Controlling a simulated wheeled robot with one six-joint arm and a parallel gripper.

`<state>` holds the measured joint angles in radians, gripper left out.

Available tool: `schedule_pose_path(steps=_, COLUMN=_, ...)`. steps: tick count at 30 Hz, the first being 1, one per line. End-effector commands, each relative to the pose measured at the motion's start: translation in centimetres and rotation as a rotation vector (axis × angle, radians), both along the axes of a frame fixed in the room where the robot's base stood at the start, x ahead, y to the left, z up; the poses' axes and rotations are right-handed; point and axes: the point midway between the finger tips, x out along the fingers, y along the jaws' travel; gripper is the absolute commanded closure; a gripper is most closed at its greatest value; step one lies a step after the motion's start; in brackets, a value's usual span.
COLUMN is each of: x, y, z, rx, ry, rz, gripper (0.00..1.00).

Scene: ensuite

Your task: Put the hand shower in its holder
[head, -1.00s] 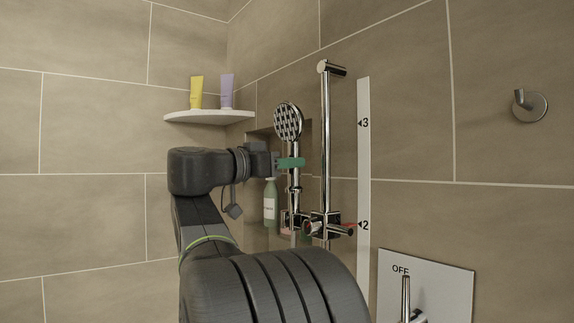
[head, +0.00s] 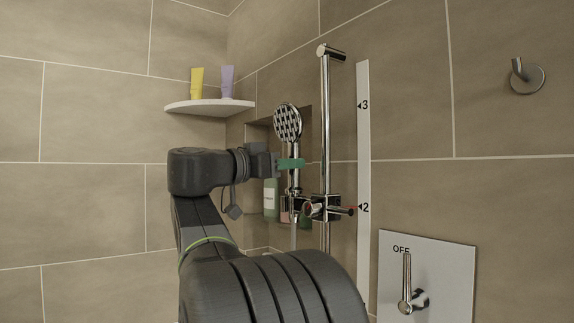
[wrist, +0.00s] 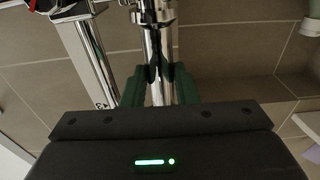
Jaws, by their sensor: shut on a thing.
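The chrome hand shower (head: 288,123) is upright, its round head up, left of the chrome rail (head: 325,120). My gripper (head: 290,164) is shut on its handle with green fingertips. In the wrist view, the handle (wrist: 157,85) runs between the fingertips of my gripper (wrist: 157,88). The holder (head: 322,207) is the chrome slider on the rail, by mark 2 of the scale. The handle's lower end meets chrome parts level with the holder, left of the rail. I cannot tell whether it sits inside the holder.
A white scale strip (head: 363,150) stands right of the rail. A lever plate (head: 440,285) is at lower right, and a hook (head: 526,76) at upper right. A corner shelf (head: 210,107) holds two tubes. Bottles, one green (head: 271,200), stand in the niche behind the hand shower.

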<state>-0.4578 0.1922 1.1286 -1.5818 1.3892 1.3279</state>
Motion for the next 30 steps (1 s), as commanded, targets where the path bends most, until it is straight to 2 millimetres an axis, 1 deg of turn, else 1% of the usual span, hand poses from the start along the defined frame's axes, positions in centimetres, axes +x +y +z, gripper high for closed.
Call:
schedule_pose_path(steps=1, x=0.0, y=0.0, z=0.1, rx=0.000, ry=-0.001, rz=0.000, gripper=1.00)
schedule_pose_path(steps=2, x=0.0, y=0.0, z=0.1, rx=0.000, ry=-0.001, rz=0.000, gripper=0.70)
schedule_pose_path(steps=3, x=0.0, y=0.0, z=0.1, rx=0.000, ry=-0.001, rz=0.000, gripper=0.62)
schedule_pose_path(steps=5, x=0.0, y=0.0, z=0.1, rx=0.000, ry=-0.001, rz=0.000, gripper=0.50)
schedule_pose_path(steps=6, x=0.0, y=0.0, z=0.1, rx=0.000, ry=-0.001, rz=0.000, gripper=0.48)
schedule_pose_path(steps=14, x=0.0, y=0.1, z=-0.1, rx=0.000, ry=0.001, rz=0.000, gripper=0.48)
schedule_pose_path(steps=17, x=-0.2, y=0.4, z=-0.1, rx=0.000, ry=0.000, rz=0.001, gripper=0.48)
schedule_pose_path(steps=23, x=-1.8, y=2.6, z=-0.3, rx=0.000, ry=0.000, rz=0.004, gripper=0.48)
schedule_pose_path(steps=30, x=-4.5, y=6.4, z=-0.5, rx=0.000, ry=-0.001, rz=0.006, gripper=0.48)
